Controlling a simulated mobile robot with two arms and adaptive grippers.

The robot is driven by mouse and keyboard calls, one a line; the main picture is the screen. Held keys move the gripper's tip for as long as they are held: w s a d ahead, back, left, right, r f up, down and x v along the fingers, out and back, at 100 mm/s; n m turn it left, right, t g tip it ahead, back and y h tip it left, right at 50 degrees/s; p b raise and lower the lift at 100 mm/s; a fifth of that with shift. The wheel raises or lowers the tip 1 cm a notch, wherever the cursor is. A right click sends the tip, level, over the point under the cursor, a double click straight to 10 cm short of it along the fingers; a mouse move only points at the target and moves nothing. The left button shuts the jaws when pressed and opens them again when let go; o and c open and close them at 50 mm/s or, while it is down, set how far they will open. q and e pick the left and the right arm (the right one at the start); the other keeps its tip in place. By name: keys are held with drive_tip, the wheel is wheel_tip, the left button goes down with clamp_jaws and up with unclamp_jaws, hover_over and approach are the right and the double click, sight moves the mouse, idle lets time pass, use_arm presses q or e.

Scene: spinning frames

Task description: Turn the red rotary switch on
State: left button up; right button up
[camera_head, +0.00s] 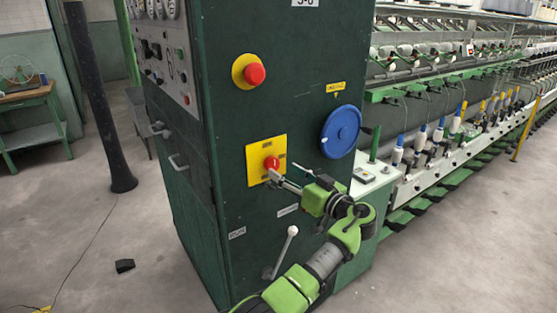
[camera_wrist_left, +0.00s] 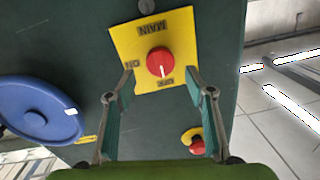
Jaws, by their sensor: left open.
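The red rotary switch (camera_head: 271,163) sits on a yellow plate (camera_head: 253,152) on the side of the dark green cabinet. In the left wrist view the red knob (camera_wrist_left: 159,58) is seen close up, with upside-down labels MAIN, ON and OFF on its yellow plate (camera_wrist_left: 183,24). A pale mark on the knob points toward the OFF label. My left gripper (camera_head: 282,174) is open in front of the plate. In the left wrist view its two fingers (camera_wrist_left: 158,77) stand either side of the knob, apart from it; contact with the plate cannot be told. My right gripper is not in view.
A red emergency button (camera_head: 255,74) on a yellow disc is above the switch. A blue handwheel (camera_head: 341,132) is to the right, and a lever (camera_head: 283,248) with a pale knob is below. The spinning machine (camera_head: 470,135) runs along the right. Floor at left is mostly clear.

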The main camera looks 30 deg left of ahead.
sight(274, 165)
use_arm(q)
drive_tip(key=p+x, duration=0.1)
drive_tip(key=x, duration=0.3)
drive_tip(key=shift+r, duration=0.15)
drive_tip(key=shift+w+a, duration=0.1)
drive_tip(key=shift+a, duration=0.2)
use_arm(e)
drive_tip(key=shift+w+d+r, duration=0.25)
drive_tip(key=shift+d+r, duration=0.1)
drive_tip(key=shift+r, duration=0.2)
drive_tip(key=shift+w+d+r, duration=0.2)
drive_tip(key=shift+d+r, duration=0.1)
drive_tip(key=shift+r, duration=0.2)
use_arm(q)
drive_tip(key=c, duration=1.1)
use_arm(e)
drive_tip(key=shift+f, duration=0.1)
